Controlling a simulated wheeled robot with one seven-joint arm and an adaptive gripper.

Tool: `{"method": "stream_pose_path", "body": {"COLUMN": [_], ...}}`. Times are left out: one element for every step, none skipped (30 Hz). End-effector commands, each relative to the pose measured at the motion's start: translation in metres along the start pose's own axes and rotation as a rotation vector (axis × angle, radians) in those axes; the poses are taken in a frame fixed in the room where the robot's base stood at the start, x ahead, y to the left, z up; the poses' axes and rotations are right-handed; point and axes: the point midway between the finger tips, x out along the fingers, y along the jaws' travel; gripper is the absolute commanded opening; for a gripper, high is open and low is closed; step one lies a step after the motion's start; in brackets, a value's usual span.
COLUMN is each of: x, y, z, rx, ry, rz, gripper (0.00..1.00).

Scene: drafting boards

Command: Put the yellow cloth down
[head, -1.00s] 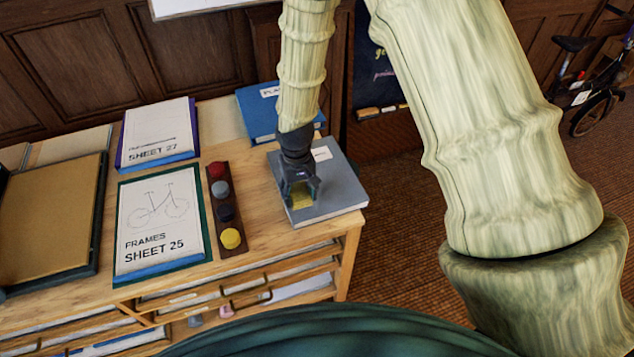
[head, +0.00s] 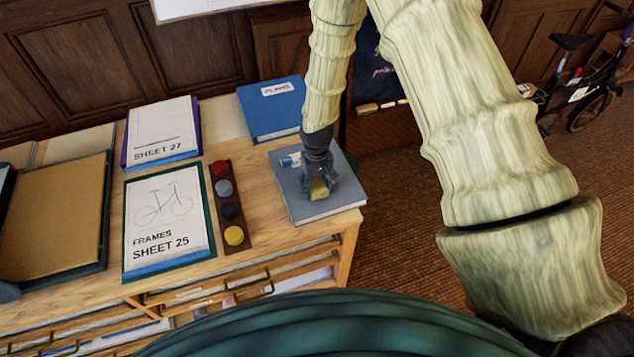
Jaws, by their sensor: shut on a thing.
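The yellow cloth (head: 319,189) is a small yellow patch between the fingers of my gripper (head: 319,186). My gripper is shut on it and points down over the grey book (head: 296,205) at the right end of the cabinet top. The cloth is partly hidden by the fingers. I cannot tell whether the cloth touches the book's cover.
A blue book (head: 268,118) lies behind the grey one. A dark strip (head: 241,246) with red, grey, black and yellow round pieces lies to the left, beside the Frames Sheet 25 board (head: 168,215). Sheet 27 (head: 162,140) lies behind that. The cabinet's right edge is close.

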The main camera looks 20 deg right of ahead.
Motion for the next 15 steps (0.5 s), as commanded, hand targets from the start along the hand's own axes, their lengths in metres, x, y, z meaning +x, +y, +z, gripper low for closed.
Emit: {"method": "stream_pose_path", "body": {"x": [0.0009, 0.0015, 0.0019, 0.002, 0.002, 0.002, 0.002, 0.002, 0.0021, 0.0025, 0.0033, 0.0045, 0.0053, 0.0059, 0.0047], "y": [-0.0001, 0.0, 0.0, 0.0, -0.0001, -0.0001, 0.0, 0.0, 0.0, 0.0, -0.0001, -0.0001, -0.0001, -0.0001, -0.0001], "z": [0.0001, 0.0, 0.0, -0.0001, -0.0001, -0.0001, -0.0001, 0.0, 0.0, 0.0, 0.0001, 0.0001, 0.0001, 0.0001, 0.0], "rx": [0.0, 0.0, 0.0, 0.0, 0.0, 0.0, 0.0, 0.0, 0.0, 0.0, 0.0, 0.0, 0.0, 0.0, 0.0], "ry": [0.0, 0.0, 0.0, 0.0, 0.0, 0.0, 0.0, 0.0, 0.0, 0.0, 0.0, 0.0, 0.0, 0.0, 0.0], "rz": [0.0, 0.0, 0.0, 0.0, 0.0, 0.0, 0.0, 0.0, 0.0, 0.0, 0.0, 0.0, 0.0, 0.0, 0.0], "gripper": [0.18, 0.18, 0.18, 0.18, 0.18, 0.18, 0.18, 0.18, 0.18, 0.18, 0.18, 0.18, 0.18, 0.18, 0.6]}}
